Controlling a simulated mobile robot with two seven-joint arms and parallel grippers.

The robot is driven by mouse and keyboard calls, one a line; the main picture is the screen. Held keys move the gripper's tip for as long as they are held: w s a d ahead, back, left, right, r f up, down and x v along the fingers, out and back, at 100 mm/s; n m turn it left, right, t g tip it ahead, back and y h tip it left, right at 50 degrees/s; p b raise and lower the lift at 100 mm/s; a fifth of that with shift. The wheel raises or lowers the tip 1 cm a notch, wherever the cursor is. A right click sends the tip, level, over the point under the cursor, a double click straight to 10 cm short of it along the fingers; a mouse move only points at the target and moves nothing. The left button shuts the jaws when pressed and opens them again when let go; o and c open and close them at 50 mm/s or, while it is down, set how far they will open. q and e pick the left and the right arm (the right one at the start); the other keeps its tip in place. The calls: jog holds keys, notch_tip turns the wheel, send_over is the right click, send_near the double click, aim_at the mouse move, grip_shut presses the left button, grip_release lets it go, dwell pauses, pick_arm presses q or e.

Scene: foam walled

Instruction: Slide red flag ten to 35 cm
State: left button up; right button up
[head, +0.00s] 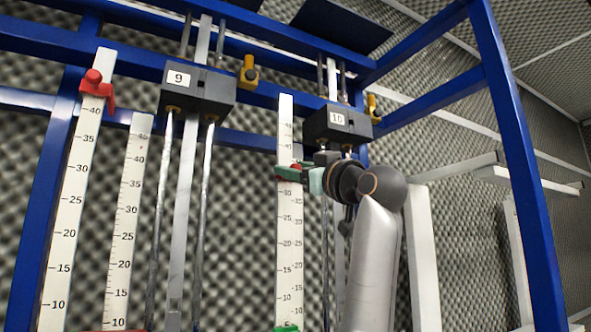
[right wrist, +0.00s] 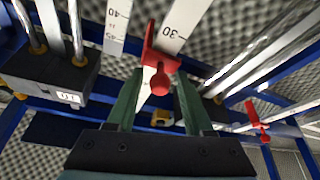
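Red flag ten (head: 296,166) sits on the white scale (head: 290,235) below and left of the black block marked 10 (head: 338,122). It is partly hidden by my right gripper (head: 302,175) in the head view, a little above what looks like the 35 mark. In the right wrist view the red flag (right wrist: 160,75), with its round knob, lies between the green fingers of my right gripper (right wrist: 159,78). The fingers stand apart with a gap on each side of the knob. A 30 mark shows on the scale (right wrist: 172,32) beside the flag. My left gripper is not in view.
Another red flag (head: 95,87) sits high on the left scale (head: 72,190), near the black block marked 9 (head: 197,90). A green piece (head: 286,328) is at the foot of scale ten. Metal rods and blue frame bars (head: 520,170) surround the scales.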

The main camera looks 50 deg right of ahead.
jog(key=shift+o, duration=0.5)
jog(key=shift+s, duration=0.1)
jog(key=shift+s+f, duration=0.2)
jog(key=shift+s, duration=0.05)
jog(key=b+v, duration=0.4)
jog(key=v, duration=0.7)
jog(key=shift+s+a+f, duration=0.15)
jog(key=shift+s, duration=0.2)
